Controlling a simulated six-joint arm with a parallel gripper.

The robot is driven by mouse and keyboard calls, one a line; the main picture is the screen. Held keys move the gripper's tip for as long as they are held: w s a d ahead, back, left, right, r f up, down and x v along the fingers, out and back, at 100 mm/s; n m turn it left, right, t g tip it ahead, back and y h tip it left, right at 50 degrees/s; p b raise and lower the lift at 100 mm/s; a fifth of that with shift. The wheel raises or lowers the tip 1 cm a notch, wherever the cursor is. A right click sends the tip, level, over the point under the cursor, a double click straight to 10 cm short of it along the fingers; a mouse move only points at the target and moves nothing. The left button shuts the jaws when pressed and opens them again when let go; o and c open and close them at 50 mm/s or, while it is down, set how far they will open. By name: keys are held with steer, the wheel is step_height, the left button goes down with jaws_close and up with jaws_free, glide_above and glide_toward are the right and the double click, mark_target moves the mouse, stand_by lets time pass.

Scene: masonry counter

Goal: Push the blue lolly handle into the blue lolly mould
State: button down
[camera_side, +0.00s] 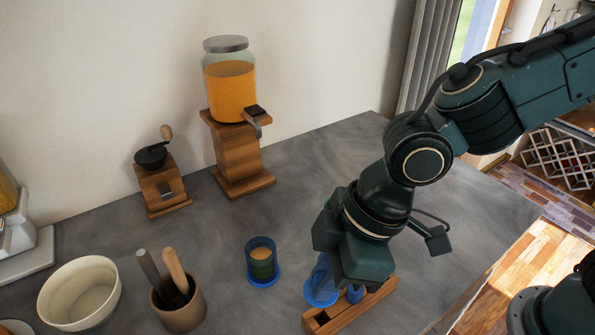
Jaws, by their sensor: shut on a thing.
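My gripper (338,276) is low over the wooden rack near the front centre, pointing down. It is shut on a blue piece, which I take to be the blue lolly handle (320,294); its rounded blue part shows at the left of the jaws. The jaws hide much of it. Another blue part (355,294), possibly the blue lolly mould, shows under the jaws at the wooden rack (349,313). Whether the handle touches or enters the mould cannot be seen. The rack has dark slots in its top, and the left one looks empty.
A blue cup (262,262) with orange contents stands left of the rack. Further left are a brown pot (180,312) with utensils and a cream bowl (80,292). A juice dispenser (235,120) and a grinder (160,180) stand at the back. The counter right of the rack is clear.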

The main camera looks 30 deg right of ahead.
steer(key=w+a+r, duration=0.1)
steer(key=w+r, duration=0.1)
steer(key=w, duration=0.4)
steer(key=w+a+r, duration=0.1)
steer(key=w+r, duration=0.2)
steer(key=w, duration=0.4)
steer(key=shift+w+a, duration=0.15)
steer(key=shift+f, duration=0.15)
steer(key=shift+f, duration=2.75)
steer(key=shift+f, duration=1.2)
steer(key=c, duration=1.3)
jaws_free()
steer(key=shift+o, duration=0.2)
steer(key=shift+r, duration=0.15)
steer(key=v, duration=1.3)
steer(key=shift+r, duration=0.25)
